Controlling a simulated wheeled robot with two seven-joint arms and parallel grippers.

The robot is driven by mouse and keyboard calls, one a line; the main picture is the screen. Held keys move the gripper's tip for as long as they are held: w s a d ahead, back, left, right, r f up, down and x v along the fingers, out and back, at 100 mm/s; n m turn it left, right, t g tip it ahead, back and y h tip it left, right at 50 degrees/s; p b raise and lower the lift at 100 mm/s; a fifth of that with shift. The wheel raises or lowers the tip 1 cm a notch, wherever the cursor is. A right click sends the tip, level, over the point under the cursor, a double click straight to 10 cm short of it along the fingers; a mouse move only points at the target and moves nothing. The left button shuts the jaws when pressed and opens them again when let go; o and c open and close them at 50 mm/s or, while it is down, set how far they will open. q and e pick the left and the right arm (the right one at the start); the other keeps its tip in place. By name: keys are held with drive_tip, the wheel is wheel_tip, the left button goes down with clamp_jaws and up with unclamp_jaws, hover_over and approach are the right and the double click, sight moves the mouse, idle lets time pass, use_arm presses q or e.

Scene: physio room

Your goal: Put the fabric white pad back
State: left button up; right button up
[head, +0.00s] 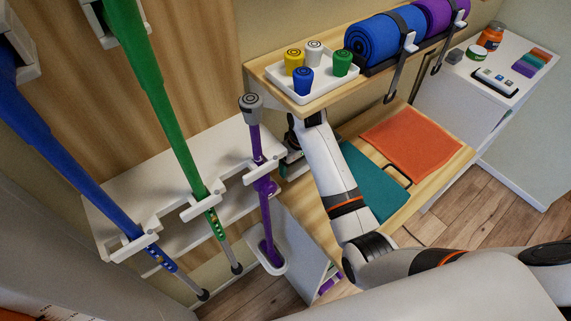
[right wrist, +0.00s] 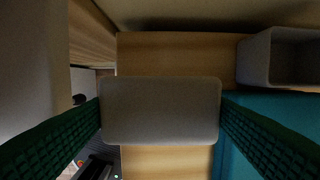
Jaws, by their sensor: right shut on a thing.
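The fabric white pad (right wrist: 160,120) is a pale, rounded rectangular block in the right wrist view. It sits between the two green, ribbed fingers of my right gripper (right wrist: 160,105), which is shut on it from both sides. Wooden board (right wrist: 165,52) shows beyond the pad; whether the pad touches it I cannot tell. In the head view my right gripper (head: 293,157) reaches under the upper wooden shelf, mostly hidden by my arm, and the pad cannot be made out there. My left gripper is not in view.
A grey open box (right wrist: 255,60) and a teal mat (right wrist: 275,105) lie right of the pad. In the head view, the upper shelf (head: 330,96) overhangs, a purple crutch (head: 256,140) stands close left, and teal (head: 368,190) and orange (head: 412,140) mats lie right.

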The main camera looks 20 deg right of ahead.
drive_tip(key=w, duration=0.1)
drive_tip(key=w+a+f, duration=0.1)
drive_tip(key=w, duration=0.1)
drive_tip(key=w+f, duration=0.1)
drive_tip(key=shift+w+a+f, duration=0.1)
drive_tip(key=shift+w+a, duration=0.1)
drive_tip(key=shift+a, duration=0.1)
drive_tip(key=shift+w+f+p, duration=0.15)
drive_tip(key=shift+f+p, duration=0.35)
drive_tip(key=shift+f, duration=1.95)
drive_tip(key=o, duration=0.9)
drive_tip(key=shift+r, duration=0.1)
drive_tip(key=r, duration=0.5)
drive_tip(key=s+r, duration=0.1)
drive_tip(key=r, duration=0.1)
drive_tip(key=shift+d+r, duration=0.1)
drive_tip(key=shift+r, duration=0.05)
